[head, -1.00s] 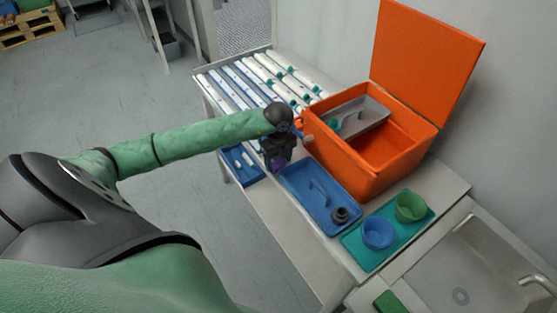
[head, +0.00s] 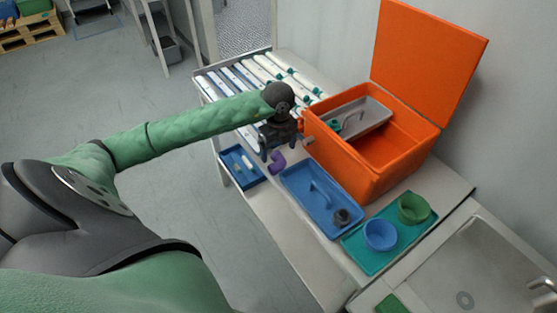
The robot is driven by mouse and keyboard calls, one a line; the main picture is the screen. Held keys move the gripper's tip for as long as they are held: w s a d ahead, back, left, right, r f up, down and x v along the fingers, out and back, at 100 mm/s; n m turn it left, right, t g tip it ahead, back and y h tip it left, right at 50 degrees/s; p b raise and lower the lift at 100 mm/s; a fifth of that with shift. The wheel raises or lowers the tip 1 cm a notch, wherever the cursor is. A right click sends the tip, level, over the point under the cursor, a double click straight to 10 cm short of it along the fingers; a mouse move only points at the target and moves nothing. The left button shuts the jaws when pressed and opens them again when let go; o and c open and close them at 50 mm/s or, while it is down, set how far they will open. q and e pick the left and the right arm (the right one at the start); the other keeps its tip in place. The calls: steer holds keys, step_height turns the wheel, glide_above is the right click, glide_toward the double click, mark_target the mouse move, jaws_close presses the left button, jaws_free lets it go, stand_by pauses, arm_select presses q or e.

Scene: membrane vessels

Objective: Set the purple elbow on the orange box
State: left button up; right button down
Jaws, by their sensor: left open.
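The purple elbow (head: 277,162) lies on the white table, between the small blue tray and the larger blue tray. My left gripper (head: 278,150) is open just above and behind the elbow, pointing down. I see no finger closed on the elbow, though the gripper partly overlaps its upper end. The orange box (head: 343,165) stands on the table to the right of the gripper, with its lid (head: 428,70) raised. A grey tray (head: 362,117) with a teal part sits inside at its back left. My right gripper is out of view.
The larger blue tray (head: 300,187) holds a blue handled piece and a dark ring. A teal tray (head: 372,262) carries a blue cup (head: 380,235) and a green cup (head: 413,208). White tubes (head: 250,68) lie in a row behind my arm. A sink is at right.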

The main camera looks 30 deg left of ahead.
mark_target(279, 161)
arm_select(q)
steer(key=shift+r+b, duration=0.75)
steer(key=shift+r, duration=2.2)
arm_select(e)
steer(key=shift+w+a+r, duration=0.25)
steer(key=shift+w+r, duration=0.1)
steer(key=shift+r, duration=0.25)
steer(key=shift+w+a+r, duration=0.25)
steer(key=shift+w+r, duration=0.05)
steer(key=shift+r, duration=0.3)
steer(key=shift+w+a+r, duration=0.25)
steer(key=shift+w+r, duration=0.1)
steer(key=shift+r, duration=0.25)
